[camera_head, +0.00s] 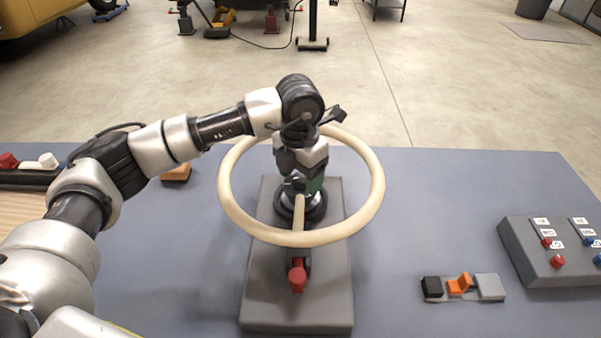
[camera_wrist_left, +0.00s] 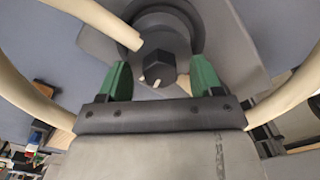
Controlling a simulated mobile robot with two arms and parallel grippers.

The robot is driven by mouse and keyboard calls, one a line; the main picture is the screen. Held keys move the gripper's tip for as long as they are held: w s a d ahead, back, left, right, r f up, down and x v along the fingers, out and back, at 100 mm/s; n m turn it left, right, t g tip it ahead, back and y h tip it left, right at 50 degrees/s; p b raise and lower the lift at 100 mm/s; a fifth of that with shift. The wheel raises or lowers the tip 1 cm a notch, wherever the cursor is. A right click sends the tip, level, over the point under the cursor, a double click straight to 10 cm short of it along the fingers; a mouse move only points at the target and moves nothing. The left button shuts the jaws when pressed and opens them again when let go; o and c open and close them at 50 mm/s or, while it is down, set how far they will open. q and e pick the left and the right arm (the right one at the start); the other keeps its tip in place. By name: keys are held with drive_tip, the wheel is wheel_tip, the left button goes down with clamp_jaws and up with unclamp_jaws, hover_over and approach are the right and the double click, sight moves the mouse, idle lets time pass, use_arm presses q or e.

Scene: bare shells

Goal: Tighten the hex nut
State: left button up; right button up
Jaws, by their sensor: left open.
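A cream steering wheel (camera_head: 232,205) is mounted on a grey block (camera_head: 330,290) on the table. A dark hex nut (camera_wrist_left: 162,68) sits at the wheel's hub in the left wrist view. My left gripper (camera_wrist_left: 160,82) has green fingers, one on each side of the nut. In the head view my left gripper (camera_head: 305,190) points down over the hub and hides the nut. My right gripper is not in view.
A grey box with red and blue switches (camera_head: 545,255) stands at the right. Small black, orange and grey switches (camera_head: 462,287) lie nearer the block. An orange block (camera_head: 177,173) lies behind my left arm. The table is clear between the wheel and the switches.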

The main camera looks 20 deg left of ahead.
sight(300, 176)
use_arm(q)
wheel_tip(300, 176, up, 11)
drive_tip(key=b, duration=0.1)
idle(0.4)
drive_tip(key=shift+a+f, duration=0.1)
drive_tip(key=shift+f, duration=0.05)
